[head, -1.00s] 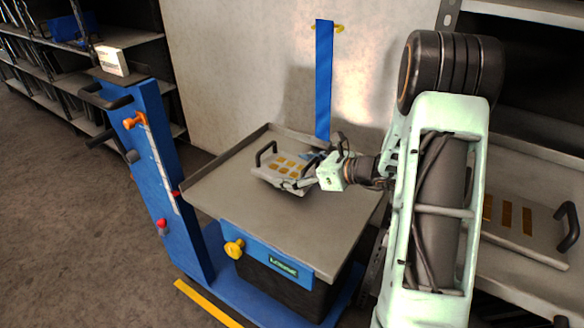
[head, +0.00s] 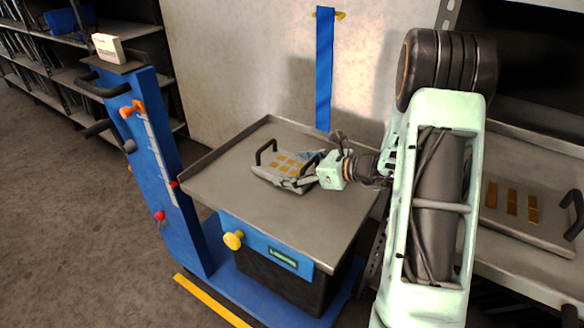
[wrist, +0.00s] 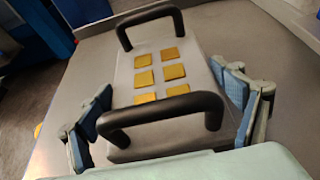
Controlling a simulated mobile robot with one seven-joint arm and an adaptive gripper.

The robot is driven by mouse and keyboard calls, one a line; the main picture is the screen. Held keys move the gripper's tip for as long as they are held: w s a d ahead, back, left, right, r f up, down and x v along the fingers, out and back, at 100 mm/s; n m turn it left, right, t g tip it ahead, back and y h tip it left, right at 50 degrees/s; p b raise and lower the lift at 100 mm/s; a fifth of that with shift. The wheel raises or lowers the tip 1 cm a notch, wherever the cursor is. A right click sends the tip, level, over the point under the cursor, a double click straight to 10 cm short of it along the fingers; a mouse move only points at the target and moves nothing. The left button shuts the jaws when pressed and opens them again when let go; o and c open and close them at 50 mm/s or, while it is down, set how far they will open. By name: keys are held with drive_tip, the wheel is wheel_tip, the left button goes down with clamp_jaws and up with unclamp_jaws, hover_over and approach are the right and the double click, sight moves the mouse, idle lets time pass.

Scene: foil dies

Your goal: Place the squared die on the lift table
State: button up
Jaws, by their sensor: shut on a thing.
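The squared die (head: 279,177) is a grey plate with several yellow square pads and a black handle at each end. It is over the middle of the lift table (head: 235,205), level or nearly so; I cannot tell whether its underside touches the top. My gripper (head: 306,180) reaches in from the right and is shut on the die at its near end. In the wrist view, the blue finger pads of my gripper (wrist: 165,98) stand either side of the near handle of the die (wrist: 125,78). The grip contact is partly hidden.
Another die with long yellow strips (head: 512,205) lies on a shelf at the right. The table's blue column (head: 160,185) stands left, with a yellow knob (head: 233,240) at the front. The table's front and left areas are bare.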

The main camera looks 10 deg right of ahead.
drive_tip(key=shift+w+f, duration=0.1)
drive_tip(key=shift+f, duration=0.1)
drive_tip(key=o, duration=1.9)
drive_tip(key=shift+c, duration=0.2)
drive_tip(key=shift+o, duration=0.6)
drive_tip(key=shift+f, duration=0.1)
